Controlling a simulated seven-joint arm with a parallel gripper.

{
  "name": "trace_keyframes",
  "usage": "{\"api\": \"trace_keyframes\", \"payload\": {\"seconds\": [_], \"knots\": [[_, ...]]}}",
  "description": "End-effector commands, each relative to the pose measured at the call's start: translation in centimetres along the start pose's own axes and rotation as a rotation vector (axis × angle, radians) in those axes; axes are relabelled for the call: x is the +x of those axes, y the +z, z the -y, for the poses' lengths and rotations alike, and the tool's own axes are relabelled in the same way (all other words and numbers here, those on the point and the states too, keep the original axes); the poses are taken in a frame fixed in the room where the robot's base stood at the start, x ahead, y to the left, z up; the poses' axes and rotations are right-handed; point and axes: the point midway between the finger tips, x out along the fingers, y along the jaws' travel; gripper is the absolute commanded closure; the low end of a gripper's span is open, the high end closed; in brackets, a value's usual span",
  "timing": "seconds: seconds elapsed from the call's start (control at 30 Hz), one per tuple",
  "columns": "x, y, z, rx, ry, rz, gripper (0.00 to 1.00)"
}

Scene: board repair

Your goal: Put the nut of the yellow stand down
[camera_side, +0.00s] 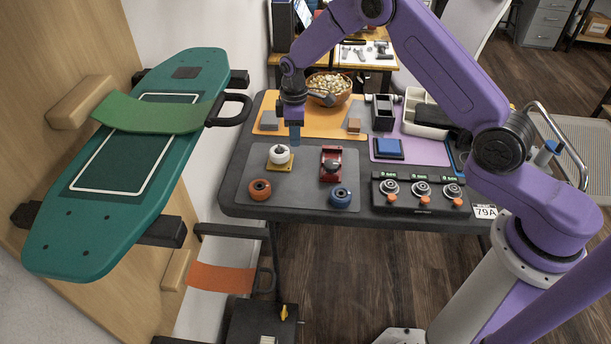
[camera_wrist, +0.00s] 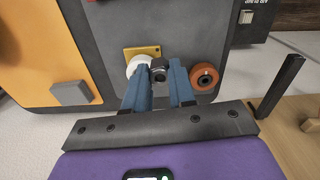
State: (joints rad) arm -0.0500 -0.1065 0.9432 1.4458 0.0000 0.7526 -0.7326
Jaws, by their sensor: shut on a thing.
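The yellow stand (camera_side: 287,167) sits on the grey mat with a white wheel (camera_side: 279,155) on it. In the wrist view the yellow stand (camera_wrist: 151,50) and white wheel (camera_wrist: 132,66) show just beyond my fingers. My gripper (camera_side: 294,140) is above the table, behind and slightly right of the stand in the side view. In the wrist view my gripper (camera_wrist: 161,82) has its two blue fingers shut on a dark nut (camera_wrist: 158,72). The nut cannot be made out in the side view.
An orange wheel (camera_side: 260,189), a blue wheel (camera_side: 341,197) and a red stand (camera_side: 331,172) share the grey mat (camera_side: 300,196). A black box with dials (camera_side: 420,208) stands to the right. The orange mat (camera_side: 325,120) holds grey and brown blocks. Bare grey mat lies between the wheels.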

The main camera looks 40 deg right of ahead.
Motion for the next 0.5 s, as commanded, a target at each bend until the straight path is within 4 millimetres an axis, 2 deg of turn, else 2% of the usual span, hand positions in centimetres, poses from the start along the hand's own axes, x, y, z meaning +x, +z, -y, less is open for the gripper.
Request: {"api": "trace_keyframes", "payload": {"seconds": [0.5], "knots": [[-1.2,8.7,7.5,-0.217,0.000,0.000,0.98]]}}
